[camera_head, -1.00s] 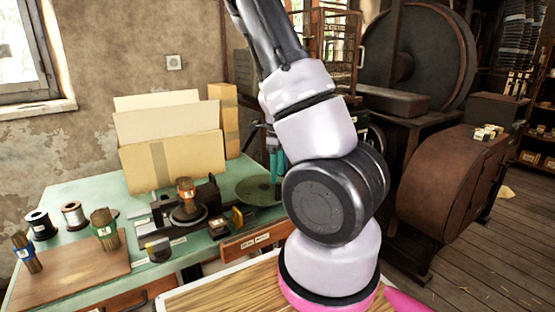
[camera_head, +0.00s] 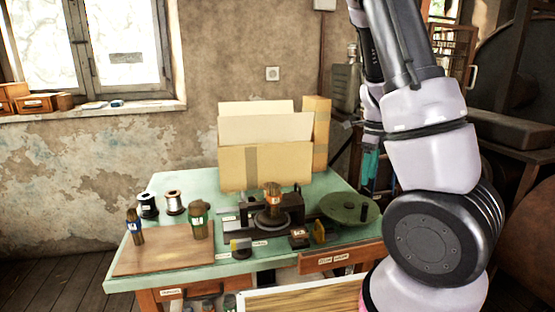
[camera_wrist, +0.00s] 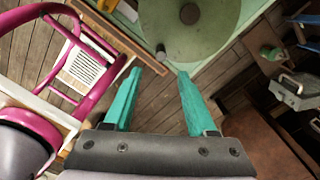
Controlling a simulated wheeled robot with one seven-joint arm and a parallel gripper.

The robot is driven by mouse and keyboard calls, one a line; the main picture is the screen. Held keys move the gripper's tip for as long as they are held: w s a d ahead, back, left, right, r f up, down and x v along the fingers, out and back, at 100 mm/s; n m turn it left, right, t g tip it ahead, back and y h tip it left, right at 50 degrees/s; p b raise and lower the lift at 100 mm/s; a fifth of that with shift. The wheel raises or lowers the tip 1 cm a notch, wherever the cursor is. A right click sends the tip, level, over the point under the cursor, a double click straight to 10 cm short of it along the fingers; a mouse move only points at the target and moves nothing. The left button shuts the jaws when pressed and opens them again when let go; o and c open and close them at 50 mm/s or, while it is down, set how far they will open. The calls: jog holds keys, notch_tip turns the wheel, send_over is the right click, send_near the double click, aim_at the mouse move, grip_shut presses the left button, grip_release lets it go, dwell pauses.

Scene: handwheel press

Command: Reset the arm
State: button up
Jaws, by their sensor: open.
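My arm stands on the right of the head view, folded, with its upper links rising out of the top of the picture. My gripper (camera_wrist: 158,82) has two teal fingers, spread apart with nothing between them in the wrist view. Its teal fingers also show partly behind my arm in the head view (camera_head: 371,166). In the wrist view the green handwheel disc (camera_wrist: 190,25) lies just beyond the fingertips, apart from them. The same green disc (camera_head: 348,209) is at the right end of the bench in the head view.
The green-topped bench (camera_head: 170,188) holds a wooden board (camera_head: 160,255), brushes and spools on its left. A small press (camera_head: 272,212) stands mid-bench, with cardboard sheets (camera_head: 265,168) behind. Dark machinery (camera_head: 515,125) stands at the right. Wooden floor shows at the lower left.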

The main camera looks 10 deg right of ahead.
jog(key=s+a+r+n+t, duration=0.2)
jog(key=s+a+r+n, duration=0.2)
jog(key=r+n, duration=0.4)
jog(key=s+a+r+n+t+y, duration=0.1)
jog(key=s+a+r+n+t, duration=0.1)
jog(key=s+a+r+n, duration=0.3)
jog(key=s+a+r+n+t+y, duration=0.1)
jog(key=s+a+r+n+t, duration=0.2)
jog(key=a+r+n, duration=0.3)
notch_tip(320, 180, up, 5)
jog(key=s+n, duration=0.1)
jog(key=n, duration=0.4)
jog(key=shift+s+a+r, duration=0.15)
jog(key=shift+s+r, duration=0.05)
jog(key=shift+s, duration=0.15)
